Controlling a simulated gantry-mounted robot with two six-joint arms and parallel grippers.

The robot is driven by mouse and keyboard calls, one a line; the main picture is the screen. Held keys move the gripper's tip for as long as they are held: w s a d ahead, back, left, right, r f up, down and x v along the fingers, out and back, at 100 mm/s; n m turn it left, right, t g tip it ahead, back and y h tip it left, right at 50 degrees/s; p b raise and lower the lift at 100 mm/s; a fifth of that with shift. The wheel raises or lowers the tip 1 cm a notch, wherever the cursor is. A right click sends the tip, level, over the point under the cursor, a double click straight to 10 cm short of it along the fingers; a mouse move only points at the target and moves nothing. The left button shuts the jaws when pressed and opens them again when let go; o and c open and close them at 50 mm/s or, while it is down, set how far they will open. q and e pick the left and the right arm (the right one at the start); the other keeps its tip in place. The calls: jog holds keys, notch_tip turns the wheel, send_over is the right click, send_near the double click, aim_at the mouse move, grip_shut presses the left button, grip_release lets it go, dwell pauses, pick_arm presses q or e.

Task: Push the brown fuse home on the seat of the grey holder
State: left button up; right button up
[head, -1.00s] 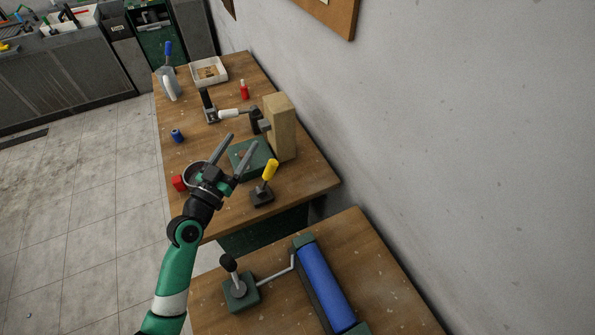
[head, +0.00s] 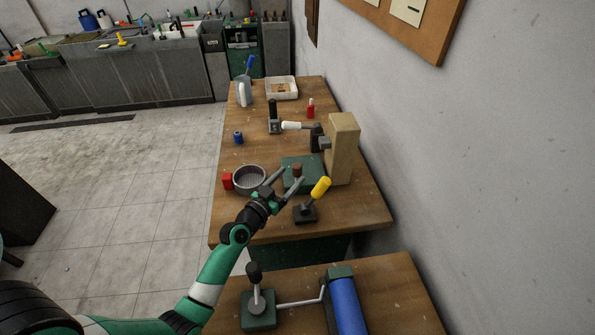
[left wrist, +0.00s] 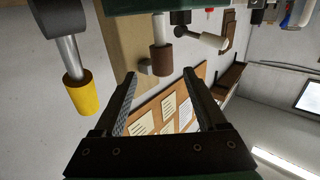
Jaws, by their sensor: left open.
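The brown fuse (head: 297,168) is a short upright cylinder above the green base plate (head: 290,160), in the middle of the table. In the left wrist view, which looks inverted, the brown fuse (left wrist: 160,60) sits at the end of a grey post (left wrist: 159,27), apparently the grey holder. My left gripper (head: 291,177) is open and empty, its fingers pointing at the fuse. In the left wrist view the fuse shows between and beyond the fingertips (left wrist: 159,75), with no clear contact. How fully the fuse is seated cannot be told. My right gripper is not in view.
A yellow-handled lever (head: 319,188) stands close right of the gripper. A blue roller (head: 346,305) lies nearer.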

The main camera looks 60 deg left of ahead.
aim_at(294, 170)
pick_arm(q)
jog(key=shift+x, duration=2.75)
jog(key=shift+s+a+r, duration=0.15)
jog(key=shift+c, duration=0.3)
grip_shut()
